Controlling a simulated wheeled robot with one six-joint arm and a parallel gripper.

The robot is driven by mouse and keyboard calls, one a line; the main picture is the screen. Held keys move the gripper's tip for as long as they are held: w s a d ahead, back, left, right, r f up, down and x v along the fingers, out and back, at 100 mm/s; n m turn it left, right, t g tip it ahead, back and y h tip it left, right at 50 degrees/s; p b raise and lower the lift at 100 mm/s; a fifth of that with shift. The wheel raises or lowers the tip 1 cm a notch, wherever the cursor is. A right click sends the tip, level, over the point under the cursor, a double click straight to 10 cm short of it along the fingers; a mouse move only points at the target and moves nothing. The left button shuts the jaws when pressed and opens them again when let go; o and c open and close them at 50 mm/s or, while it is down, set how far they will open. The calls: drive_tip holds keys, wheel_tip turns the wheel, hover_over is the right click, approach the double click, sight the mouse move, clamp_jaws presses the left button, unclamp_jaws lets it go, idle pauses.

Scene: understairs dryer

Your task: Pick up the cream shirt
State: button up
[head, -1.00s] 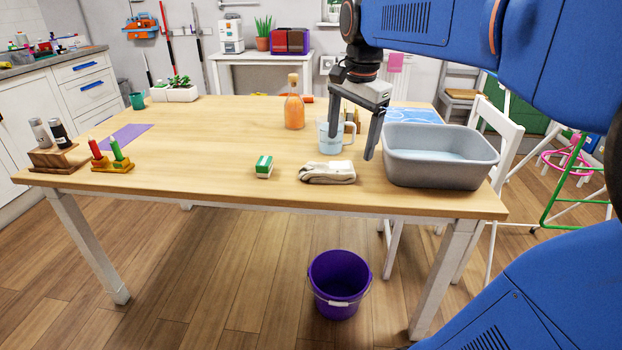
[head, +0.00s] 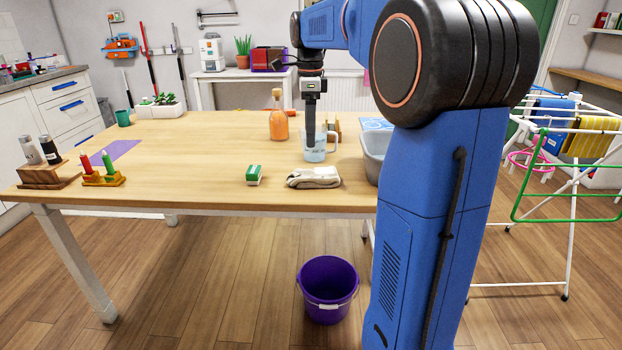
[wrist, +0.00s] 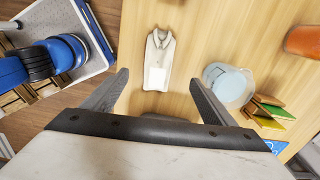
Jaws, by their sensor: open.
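The cream shirt (head: 314,178) lies folded on the wooden table near its front edge. In the wrist view the shirt (wrist: 160,58) shows its collar and a white patch, and it lies beyond my fingers, roughly between their directions. My gripper (head: 311,140) points down above the table behind the shirt, close to the glass jug in the head view. In the wrist view my gripper (wrist: 157,90) is open, with its two fingers wide apart and nothing between them.
A glass jug (head: 318,152) stands behind the shirt. A grey basin (head: 374,150) is partly hidden by my arm. A purple bucket (head: 328,290) stands on the floor.

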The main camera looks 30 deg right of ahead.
hover_over(312, 171)
drive_tip(key=f, duration=0.7)
drive_tip(key=shift+w+a+f, duration=0.15)
drive_tip(key=shift+w+f, duration=0.1)
drive_tip(key=shift+f, duration=0.15)
drive_tip(key=shift+s+d+f, duration=0.15)
drive_tip(key=shift+f, duration=1.25)
drive_tip(key=shift+s+d+f, duration=0.1)
drive_tip(key=shift+f, duration=1.25)
drive_tip(key=c, duration=1.2)
